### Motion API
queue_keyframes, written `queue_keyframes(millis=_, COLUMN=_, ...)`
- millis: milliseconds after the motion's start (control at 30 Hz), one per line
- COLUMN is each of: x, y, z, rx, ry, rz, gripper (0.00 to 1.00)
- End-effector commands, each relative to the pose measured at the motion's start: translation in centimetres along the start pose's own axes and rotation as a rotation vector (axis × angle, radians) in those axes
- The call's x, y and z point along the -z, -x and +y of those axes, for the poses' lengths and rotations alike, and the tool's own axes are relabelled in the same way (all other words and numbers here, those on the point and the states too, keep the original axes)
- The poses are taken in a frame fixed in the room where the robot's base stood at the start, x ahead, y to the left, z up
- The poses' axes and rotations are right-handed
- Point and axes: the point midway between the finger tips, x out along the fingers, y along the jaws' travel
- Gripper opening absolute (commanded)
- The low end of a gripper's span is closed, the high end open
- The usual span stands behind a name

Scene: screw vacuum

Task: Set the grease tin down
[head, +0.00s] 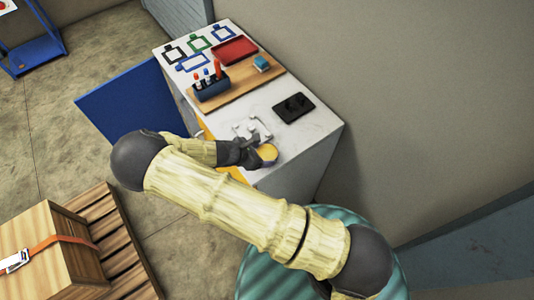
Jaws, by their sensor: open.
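The jaws are open, and the dark fingers hide part of the tin's edge. The tin looks upright and seems to rest on the white top, but I cannot tell whether a finger still touches it.
A pale metal object (253,130) lies just behind my gripper. A black flat item (293,108) is to the right. A wooden board (235,88) holds a dark screwdriver rack (210,87) and a blue item (262,63); a red tray (235,50) is beyond. A blue door (125,100) stands open.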

Motion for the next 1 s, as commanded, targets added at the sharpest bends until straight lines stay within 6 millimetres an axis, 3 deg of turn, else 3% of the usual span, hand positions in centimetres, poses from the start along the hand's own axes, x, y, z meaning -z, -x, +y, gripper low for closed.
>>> queue_keyframes(millis=400, x=-0.3, y=-3.9, z=0.0, rx=0.001, ry=-0.001, rz=0.0, gripper=0.76)
queue_keyframes(millis=967, x=-0.2, y=-4.0, z=0.0, rx=0.0, ry=-0.001, rz=0.0, gripper=0.76)
queue_keyframes(millis=1000, x=-0.2, y=-4.0, z=0.0, rx=0.0, ry=-0.001, rz=0.0, gripper=0.69)
